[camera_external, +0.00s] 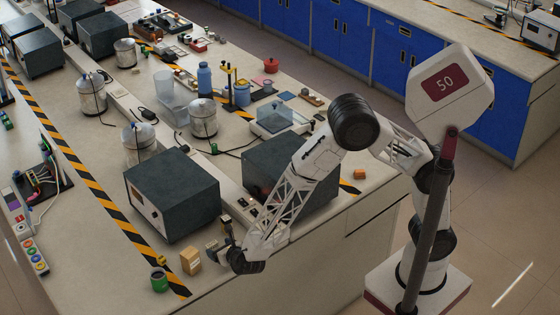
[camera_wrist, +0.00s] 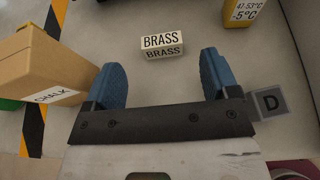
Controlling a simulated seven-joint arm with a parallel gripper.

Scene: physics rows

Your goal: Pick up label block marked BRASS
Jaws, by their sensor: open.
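The BRASS label block (camera_wrist: 162,46) is a small white block with black lettering on its top and front face. In the wrist view it lies on the bench top, upper middle, just beyond the fingertips and roughly centred between them. My gripper (camera_wrist: 162,66) has its two blue fingers wide apart, with nothing between them. In the external view my gripper (camera_external: 226,246) is low over the near part of the bench, right of the tan box.
A tan CHALK box (camera_wrist: 42,72) stands close left of my left finger; it also shows in the external view (camera_external: 190,261). A grey D block (camera_wrist: 269,103) is at the right. A yellow labelled object (camera_wrist: 243,10) is upper right. A dark grey box (camera_external: 172,195) stands behind.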

